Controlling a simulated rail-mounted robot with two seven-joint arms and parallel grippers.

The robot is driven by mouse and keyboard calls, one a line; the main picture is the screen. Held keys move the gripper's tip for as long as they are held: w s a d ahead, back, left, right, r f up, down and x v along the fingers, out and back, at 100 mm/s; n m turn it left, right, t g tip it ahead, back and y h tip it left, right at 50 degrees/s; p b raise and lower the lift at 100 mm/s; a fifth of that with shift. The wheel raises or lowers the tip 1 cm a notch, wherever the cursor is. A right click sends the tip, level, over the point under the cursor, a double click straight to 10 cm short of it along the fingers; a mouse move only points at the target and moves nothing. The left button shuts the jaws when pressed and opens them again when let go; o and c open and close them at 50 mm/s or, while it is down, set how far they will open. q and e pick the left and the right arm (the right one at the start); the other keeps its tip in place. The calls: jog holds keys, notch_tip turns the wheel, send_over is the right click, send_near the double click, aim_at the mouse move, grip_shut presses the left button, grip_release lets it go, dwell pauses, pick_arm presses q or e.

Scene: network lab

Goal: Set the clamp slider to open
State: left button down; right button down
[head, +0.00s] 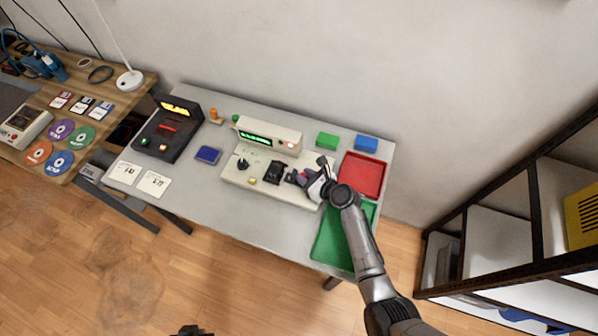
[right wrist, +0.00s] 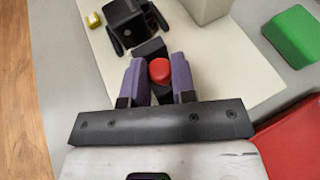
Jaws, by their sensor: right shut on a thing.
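The cream bench device (head: 230,175) lies on the grey table, with a black clamp block (head: 273,172) near its middle. In the right wrist view, a red-topped slider knob (right wrist: 159,70) sits between the purple fingers of my right gripper (right wrist: 160,76). The gripper is shut on this knob, just beside the black clamp block (right wrist: 130,22). In the head view my right gripper (head: 300,178) reaches in from the right and hides the knob. The slider's track and any position marks are mostly hidden. My left gripper does not show clearly.
A red tray (head: 362,175) and a green tray (head: 335,245) lie right of the device. Green (head: 327,141) and blue (head: 366,144) blocks stand behind. A black console (head: 168,130) and a blue square (head: 208,155) are to the left. A shelf (head: 480,225) stands at far right.

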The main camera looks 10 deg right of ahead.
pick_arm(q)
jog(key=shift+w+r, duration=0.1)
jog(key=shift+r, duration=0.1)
pick_arm(e)
jog(key=shift+d, duration=0.15)
jog(key=shift+s, duration=0.1)
jog(key=c, duration=1.3)
grip_release()
jog(key=o, duration=0.3)
jog(key=shift+s+d, duration=0.1)
jog(key=shift+d, duration=0.05)
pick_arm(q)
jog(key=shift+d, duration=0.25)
pick_arm(e)
jog(key=shift+o, duration=0.2)
jog(key=shift+s+d+r, duration=0.15)
jog(key=shift+s+r, duration=0.1)
jog(key=shift+s, duration=0.05)
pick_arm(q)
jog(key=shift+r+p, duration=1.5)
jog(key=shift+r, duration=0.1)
pick_arm(e)
jog(key=v, duration=1.3)
